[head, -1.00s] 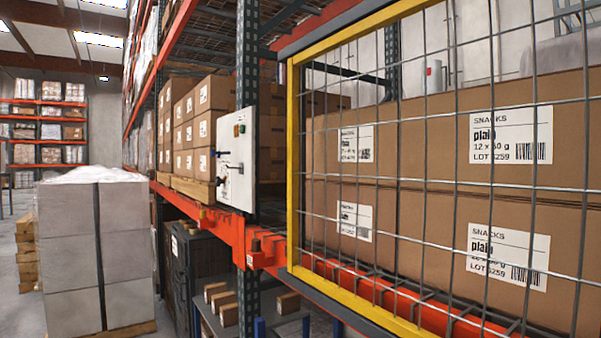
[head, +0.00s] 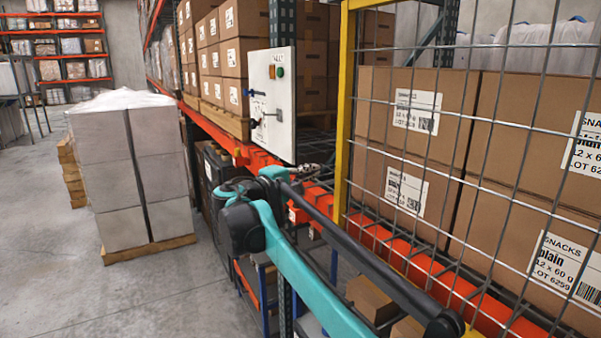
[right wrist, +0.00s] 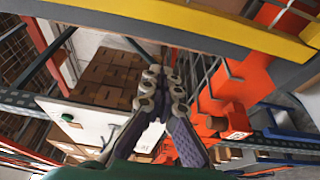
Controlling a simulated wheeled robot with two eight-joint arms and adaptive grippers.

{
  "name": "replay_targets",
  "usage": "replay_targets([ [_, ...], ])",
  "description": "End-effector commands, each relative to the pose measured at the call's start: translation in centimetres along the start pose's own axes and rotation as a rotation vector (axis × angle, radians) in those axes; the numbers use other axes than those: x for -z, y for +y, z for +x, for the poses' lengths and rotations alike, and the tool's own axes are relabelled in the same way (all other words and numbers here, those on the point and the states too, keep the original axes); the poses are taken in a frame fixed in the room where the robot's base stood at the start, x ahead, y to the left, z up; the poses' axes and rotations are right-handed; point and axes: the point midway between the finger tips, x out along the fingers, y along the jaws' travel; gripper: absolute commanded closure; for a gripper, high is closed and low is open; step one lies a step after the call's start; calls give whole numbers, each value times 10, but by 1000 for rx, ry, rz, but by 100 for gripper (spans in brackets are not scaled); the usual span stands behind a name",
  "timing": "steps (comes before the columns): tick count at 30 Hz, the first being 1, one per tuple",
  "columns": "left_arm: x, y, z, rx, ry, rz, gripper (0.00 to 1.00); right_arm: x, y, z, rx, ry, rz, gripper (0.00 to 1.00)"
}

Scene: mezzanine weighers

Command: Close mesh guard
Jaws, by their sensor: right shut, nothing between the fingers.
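The mesh guard (head: 345,122) is a yellow frame with a wire grid, at the right of the head view in front of the snack cartons. Its yellow upright stands to the right of the dark rack post; I cannot tell whether it is latched. A yellow bar (right wrist: 215,30), apparently its frame, crosses the top of the right wrist view. My right gripper (head: 308,170) is shut and empty, left of the yellow upright and beside the orange beam. Its two fingers show together in the right wrist view (right wrist: 163,85), apart from the yellow bar. My left gripper is out of view.
A white control panel (head: 268,100) with buttons and levers is close behind my right gripper; it also shows in the right wrist view (right wrist: 88,125). An orange beam (head: 222,138) runs along the rack. A wrapped pallet load (head: 135,165) stands left. Floor (head: 45,250) at lower left is clear.

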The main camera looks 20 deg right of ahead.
Motion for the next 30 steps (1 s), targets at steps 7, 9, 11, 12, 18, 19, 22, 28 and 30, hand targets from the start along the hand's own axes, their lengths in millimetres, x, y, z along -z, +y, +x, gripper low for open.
replay_targets([
  [7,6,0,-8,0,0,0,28,-14,2,29,0,1,0,100],
  [9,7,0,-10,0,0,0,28,-23,1,26,1,1,0,100],
  [11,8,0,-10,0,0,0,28,-29,1,24,1,1,0,100],
  [12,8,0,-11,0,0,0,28,-32,1,22,1,1,0,100],
  [18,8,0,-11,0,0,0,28,-38,0,20,1,1,1,100],
  [19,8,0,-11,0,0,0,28,-38,0,20,1,1,1,100],
  [22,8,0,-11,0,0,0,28,-38,0,20,1,1,1,100],
  [28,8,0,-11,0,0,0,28,-39,0,20,1,1,1,100],
  [30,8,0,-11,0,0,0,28,-40,0,20,1,1,1,100],
])
